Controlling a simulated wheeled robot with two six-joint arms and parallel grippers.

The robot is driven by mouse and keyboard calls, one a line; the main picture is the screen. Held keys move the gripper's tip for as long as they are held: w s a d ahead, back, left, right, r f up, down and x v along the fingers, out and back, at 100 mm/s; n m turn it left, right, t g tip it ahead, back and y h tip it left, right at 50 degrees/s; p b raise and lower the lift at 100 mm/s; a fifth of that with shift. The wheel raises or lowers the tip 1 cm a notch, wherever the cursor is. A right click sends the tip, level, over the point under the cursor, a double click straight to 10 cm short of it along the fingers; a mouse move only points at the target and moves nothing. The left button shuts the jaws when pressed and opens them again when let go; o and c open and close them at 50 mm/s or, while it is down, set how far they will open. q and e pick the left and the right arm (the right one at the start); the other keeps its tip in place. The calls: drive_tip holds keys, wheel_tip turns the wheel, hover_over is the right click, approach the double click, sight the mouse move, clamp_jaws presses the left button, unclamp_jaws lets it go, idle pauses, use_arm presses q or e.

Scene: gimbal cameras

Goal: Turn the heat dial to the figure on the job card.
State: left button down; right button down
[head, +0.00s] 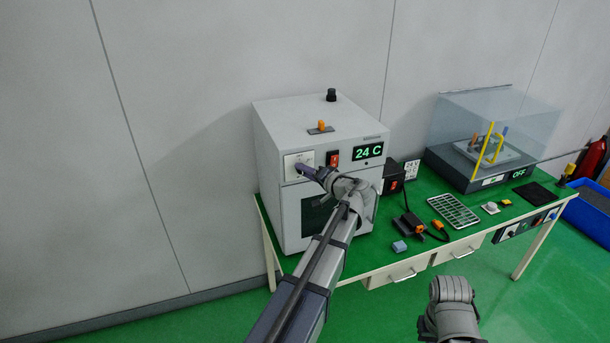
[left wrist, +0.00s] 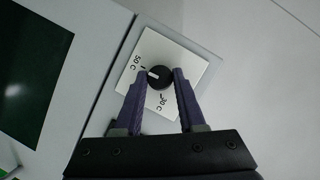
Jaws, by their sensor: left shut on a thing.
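The heat dial (left wrist: 159,76) is a round black knob with a white pointer line on a white plate (left wrist: 188,55). The plate is printed 50 C and 30 C, and the pointer faces the mark by 50 C. My left gripper (left wrist: 161,73) is shut on the dial, one finger on each side. In the head view the plate (head: 293,160) shows at the oven's front upper left, and my left gripper (head: 309,173) hides the dial. The oven display (head: 368,152) reads 24 C. A small white card (head: 411,169) appears to read 24 V; its smaller print is unreadable.
The white oven (head: 318,115) stands on a green-topped bench (head: 380,262). A red rocker switch (head: 333,158) is close right of the plate. A soldering-iron-like tool (head: 408,224), a metal rack (head: 453,210) and a clear-hooded machine (head: 490,130) stand to the right.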

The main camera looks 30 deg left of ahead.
use_arm(q)
drive_tip(key=shift+f+m, duration=0.1)
drive_tip(key=shift+m, duration=0.2)
idle(0.4)
drive_tip(key=c, duration=0.5)
unclamp_jaws()
drive_tip(key=p+v, duration=0.1)
drive_tip(key=v, duration=0.7)
drive_tip(key=s+d+f+m+g+h+b, duration=0.2)
drive_tip(key=s+d+f+h, duration=0.4)
drive_tip(key=s+d+f, duration=0.6)
drive_tip(key=s+d+f+m+g+h+b, duration=0.3)
drive_tip(key=s+d+f+h, duration=0.4)
drive_tip(key=s+d+f, duration=0.5)
drive_tip(key=d+b, duration=0.1)
drive_tip(key=d, duration=0.3)
drive_tip(key=shift+s+d+f+g+b, duration=0.35)
drive_tip(key=shift+s+d+g+b, duration=0.05)
